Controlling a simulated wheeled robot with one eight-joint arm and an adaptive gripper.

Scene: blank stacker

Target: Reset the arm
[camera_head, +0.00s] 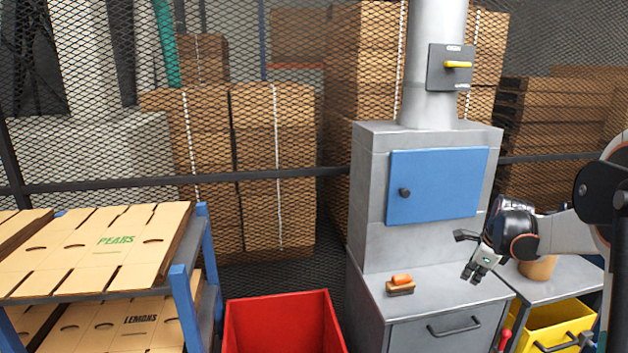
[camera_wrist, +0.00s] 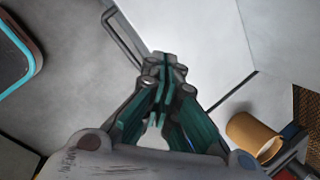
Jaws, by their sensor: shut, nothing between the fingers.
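My gripper (camera_head: 474,272) is at the right in the head view, over the right part of the grey machine's ledge (camera_head: 440,291). In the wrist view its fingers (camera_wrist: 163,70) meet at the tips, and nothing is between them. My arm comes in from the right edge of the head view and is bent. The gripper hangs at the arm's end, apart from the brush and the pot.
A brush with an orange handle (camera_head: 401,281) lies on the ledge. A tan pot (camera_head: 538,268) stands right of my gripper, above a yellow bin (camera_head: 553,327). A red bin (camera_head: 283,322) stands left of the machine; a rack (camera_head: 190,300) holds flat cardboard blanks.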

